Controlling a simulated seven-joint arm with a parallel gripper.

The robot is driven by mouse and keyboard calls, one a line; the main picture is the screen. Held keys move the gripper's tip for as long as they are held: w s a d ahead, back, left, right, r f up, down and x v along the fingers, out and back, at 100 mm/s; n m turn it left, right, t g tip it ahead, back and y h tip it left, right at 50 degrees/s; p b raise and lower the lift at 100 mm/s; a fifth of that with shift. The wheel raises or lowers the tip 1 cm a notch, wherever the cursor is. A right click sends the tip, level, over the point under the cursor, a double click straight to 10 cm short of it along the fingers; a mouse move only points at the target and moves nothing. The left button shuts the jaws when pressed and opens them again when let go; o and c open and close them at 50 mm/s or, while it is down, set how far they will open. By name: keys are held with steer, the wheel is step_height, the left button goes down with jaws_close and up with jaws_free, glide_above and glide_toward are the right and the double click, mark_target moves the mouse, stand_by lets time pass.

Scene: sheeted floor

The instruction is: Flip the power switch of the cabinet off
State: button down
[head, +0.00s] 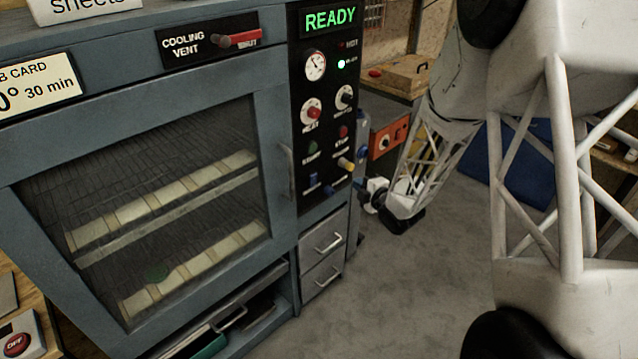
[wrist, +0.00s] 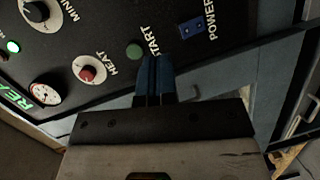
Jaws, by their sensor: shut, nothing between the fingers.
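The cabinet (head: 110,118) is grey-blue with a glass door and a black control panel (head: 325,115) at its right. The power switch (wrist: 192,28) is a small blue switch beside the POWER label in the wrist view. In the head view it shows as a small blue shape (head: 312,180) low on the panel. I cannot tell its position. My gripper (wrist: 154,60) has blue fingers pressed together, with nothing between them. Its tips overlap the area by the START label, left of the switch in the wrist view, apart from it.
The panel also carries a green start button (wrist: 134,51), a red heat knob (wrist: 88,72), a gauge (head: 314,65) and a lit READY display (head: 331,19). Drawers (head: 322,240) sit below. An orange box (head: 389,138) stands behind. Grey floor (head: 420,285) is open at right.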

mark_target(314, 178)
step_height(314, 178, down, 8)
steer(key=s+a+n+y, duration=0.1)
steer(key=a+n+y, duration=0.1)
steer(key=n+y, duration=0.2)
steer(key=shift+s+a+n+y, duration=0.15)
steer(key=shift+a+n+y, duration=0.15)
steer(key=shift+y, duration=0.3)
steer(key=shift+a, duration=0.15)
steer(key=x, duration=1.3)
steer(key=shift+w+a, duration=0.2)
steer(key=shift+w, duration=0.2)
steer(key=shift+w+a, duration=0.1)
steer(key=shift+a, duration=0.05)
steer(key=s+d+r, duration=0.1)
steer(key=s+d, duration=0.9)
steer(key=shift+r, duration=0.4)
stand_by(0.3)
steer(key=shift+w, duration=0.1)
stand_by(0.3)
